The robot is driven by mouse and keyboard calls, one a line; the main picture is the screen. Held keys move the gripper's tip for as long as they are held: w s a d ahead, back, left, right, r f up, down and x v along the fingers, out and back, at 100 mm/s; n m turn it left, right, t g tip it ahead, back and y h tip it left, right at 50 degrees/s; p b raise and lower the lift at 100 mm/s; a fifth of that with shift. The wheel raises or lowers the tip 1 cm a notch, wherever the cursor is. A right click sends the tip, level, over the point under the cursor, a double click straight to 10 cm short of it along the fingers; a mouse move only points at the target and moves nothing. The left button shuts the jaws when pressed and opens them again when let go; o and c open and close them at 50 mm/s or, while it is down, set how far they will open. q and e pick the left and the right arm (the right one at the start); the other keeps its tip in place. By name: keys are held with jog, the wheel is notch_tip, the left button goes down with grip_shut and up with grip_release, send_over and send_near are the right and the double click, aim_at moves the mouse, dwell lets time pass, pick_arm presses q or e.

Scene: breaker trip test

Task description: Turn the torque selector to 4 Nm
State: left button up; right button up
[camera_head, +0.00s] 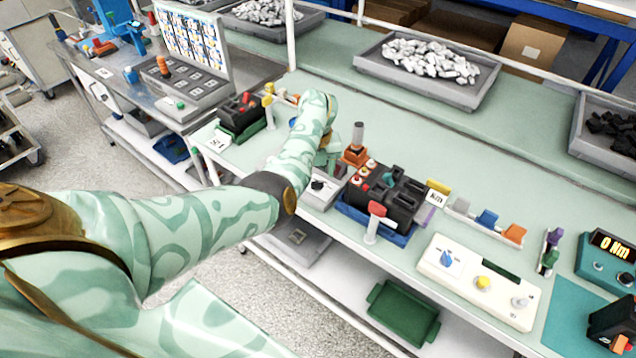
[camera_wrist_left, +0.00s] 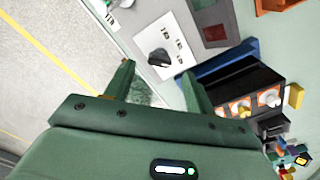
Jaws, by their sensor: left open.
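A black pointer knob (camera_wrist_left: 158,57), apparently the torque selector, sits on a white dial plate with small labels I cannot read. It also shows on a light grey box in the head view (camera_head: 318,185). My left gripper (camera_wrist_left: 158,69) is open and empty, its green fingertips on either side of the knob's near end in the wrist view. I cannot tell whether they touch it. In the head view, my left gripper (camera_head: 328,154) is partly hidden by its own arm, above and behind the box. My right gripper is not in view.
A blue tray (camera_head: 400,238) with black breakers stands right of the box. A red-topped post (camera_head: 374,221) stands at its front. A white panel (camera_head: 468,291) with knobs and a display reading 0 Nm (camera_head: 609,244) are further right. An orange block (camera_head: 354,155) is close behind.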

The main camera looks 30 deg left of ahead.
aim_at(318, 182)
pick_arm(q)
notch_tip(318, 182, down, 4)
jog(key=shift+r+b, duration=0.25)
jog(key=shift+b, duration=0.25)
jog(key=c, duration=1)
